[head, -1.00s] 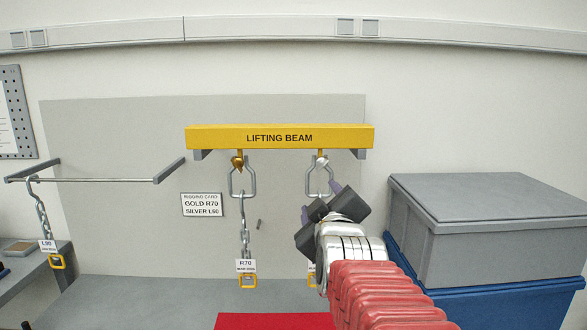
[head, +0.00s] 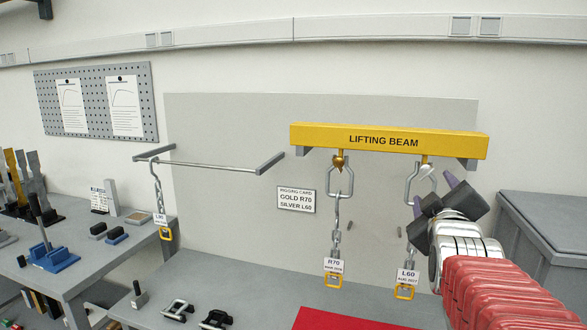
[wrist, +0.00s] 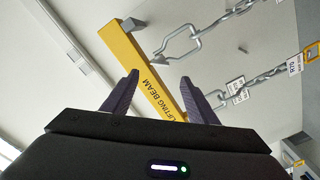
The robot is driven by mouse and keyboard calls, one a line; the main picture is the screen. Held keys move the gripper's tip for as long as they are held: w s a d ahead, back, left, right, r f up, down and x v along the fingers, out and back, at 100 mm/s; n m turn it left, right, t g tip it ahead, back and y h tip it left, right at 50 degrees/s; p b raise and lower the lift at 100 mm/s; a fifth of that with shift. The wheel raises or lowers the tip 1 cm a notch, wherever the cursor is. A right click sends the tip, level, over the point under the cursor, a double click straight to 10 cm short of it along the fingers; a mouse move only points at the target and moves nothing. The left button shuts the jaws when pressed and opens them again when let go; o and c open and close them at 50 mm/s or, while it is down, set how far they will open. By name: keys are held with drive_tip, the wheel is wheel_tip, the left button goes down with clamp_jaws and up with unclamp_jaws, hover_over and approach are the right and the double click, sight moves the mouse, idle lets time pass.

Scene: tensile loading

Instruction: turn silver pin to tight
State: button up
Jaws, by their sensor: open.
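The silver pin (head: 425,161) is at the top of the right-hand shackle (head: 409,188) under the yellow lifting beam (head: 385,142). In the wrist view, that shackle (wrist: 181,42) hangs from the beam (wrist: 128,57) beyond my fingers; the pin itself is too small to judge there. A chain with tag L60 (head: 407,276) hangs from this shackle. My gripper (head: 432,192) is open and empty, just below and right of the pin, covering part of the shackle's right side in the head view. Whether the pin is tight cannot be seen.
A gold pin (head: 338,162) holds the left shackle with chain R70 (head: 334,265). The rigging card (head: 296,199) is on the panel. Chain L80 (head: 160,218) hangs on a rail at the left. A grey lidded box (head: 545,235) stands close right of my arm.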

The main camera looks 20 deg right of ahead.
sight(426, 172)
drive_tip(key=x, duration=1.1)
drive_tip(key=shift+c, duration=0.5)
drive_tip(key=c, duration=0.9)
drive_tip(key=shift+d, duration=0.15)
drive_tip(key=shift+c, duration=0.3)
